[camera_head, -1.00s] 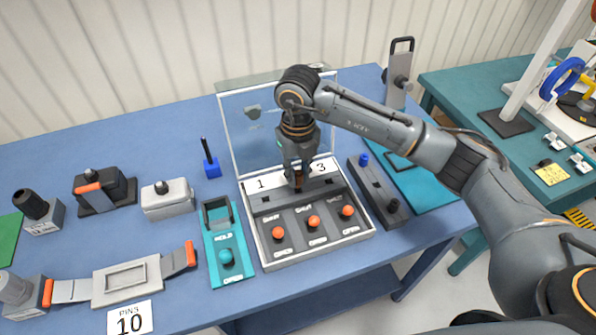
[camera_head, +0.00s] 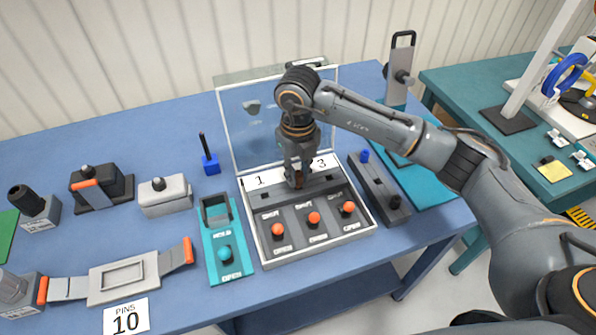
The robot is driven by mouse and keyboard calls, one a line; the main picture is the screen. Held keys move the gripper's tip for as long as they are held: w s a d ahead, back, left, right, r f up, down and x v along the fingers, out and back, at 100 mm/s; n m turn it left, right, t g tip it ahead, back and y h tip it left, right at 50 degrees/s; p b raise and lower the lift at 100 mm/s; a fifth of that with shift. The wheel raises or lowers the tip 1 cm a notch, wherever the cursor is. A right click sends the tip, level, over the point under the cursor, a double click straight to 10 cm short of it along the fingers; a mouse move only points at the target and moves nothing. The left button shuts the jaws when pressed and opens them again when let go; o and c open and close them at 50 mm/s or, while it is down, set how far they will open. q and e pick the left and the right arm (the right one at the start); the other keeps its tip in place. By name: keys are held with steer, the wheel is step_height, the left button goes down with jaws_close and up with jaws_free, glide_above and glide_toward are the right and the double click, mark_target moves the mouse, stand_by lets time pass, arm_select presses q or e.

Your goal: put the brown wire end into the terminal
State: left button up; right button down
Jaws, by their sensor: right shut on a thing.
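My right gripper (camera_head: 298,178) points down over the middle of the terminal box (camera_head: 262,228), between the labels 1 and 3. It is shut on a small brown piece, the brown wire end (camera_head: 298,181), which is mostly hidden between the fingers. The terminal box has a dark row of slots behind several orange-knobbed levers, with the middle orange knob (camera_head: 314,218) just in front of the gripper. Its clear lid (camera_head: 262,135) stands open behind. I cannot tell whether the wire end is inside the middle slot or just above it. My left gripper is not in view.
A teal hold fixture (camera_head: 227,262) stands left of the box, and a dark bar with a blue knob (camera_head: 364,157) lies to its right. A blue block with a black stem (camera_head: 210,163) stands behind left. Grey clamps and a "PINS 10" card (camera_head: 126,317) occupy the left.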

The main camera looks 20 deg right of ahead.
mark_target(298, 174)
steer(key=shift+f+b, duration=0.7)
steer(key=shift+f, duration=0.1)
steer(key=c, duration=1.1)
jaws_free()
step_height(298, 174, up, 12)
